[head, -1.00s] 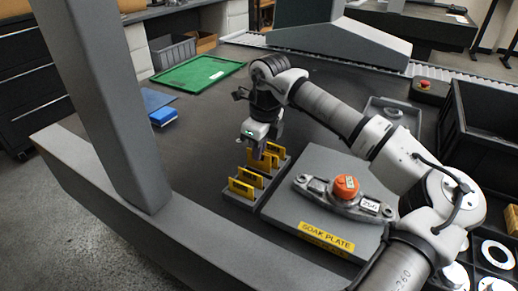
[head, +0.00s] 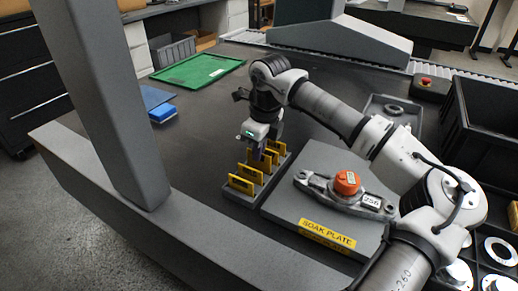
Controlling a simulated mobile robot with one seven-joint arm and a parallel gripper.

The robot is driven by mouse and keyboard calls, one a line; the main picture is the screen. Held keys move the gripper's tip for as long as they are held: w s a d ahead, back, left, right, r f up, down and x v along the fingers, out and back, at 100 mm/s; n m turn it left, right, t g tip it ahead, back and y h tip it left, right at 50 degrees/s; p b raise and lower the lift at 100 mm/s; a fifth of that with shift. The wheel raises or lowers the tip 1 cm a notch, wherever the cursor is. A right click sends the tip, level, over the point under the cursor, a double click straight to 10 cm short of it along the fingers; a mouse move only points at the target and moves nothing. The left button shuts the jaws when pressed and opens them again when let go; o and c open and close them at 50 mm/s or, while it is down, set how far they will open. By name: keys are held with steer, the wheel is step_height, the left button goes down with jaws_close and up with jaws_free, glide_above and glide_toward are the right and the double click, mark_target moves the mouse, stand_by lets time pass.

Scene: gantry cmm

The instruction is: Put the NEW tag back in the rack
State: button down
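The rack (head: 237,194) is a grey slotted block on the dark table, left of the soak plate. Several yellow tags stand upright in it, such as the front tag (head: 241,184). The lettering on the tags is too small to read, so I cannot tell which is the NEW tag. My gripper (head: 259,153) points down over the back part of the rack, with its fingertips among the rear tags. I cannot tell whether the fingers are open or closed around a tag there.
The grey soak plate (head: 300,208) carries a metal casting (head: 320,188) with an orange knob (head: 347,183), close right of the rack. A green tray (head: 198,73) and blue items (head: 157,106) lie behind left. A black bin (head: 487,130) stands at right. The table behind the rack is clear.

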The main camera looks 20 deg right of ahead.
steer(key=shift+f, duration=0.25)
stand_by(0.4)
steer(key=shift+f+b, duration=0.45)
steer(key=shift+b, duration=0.1)
steer(key=c, duration=1.3)
jaws_free()
steer(key=shift+r, duration=0.1)
steer(key=shift+r+p, duration=2.25)
steer(key=shift+r, duration=1.2)
steer(key=shift+s+f, duration=0.1)
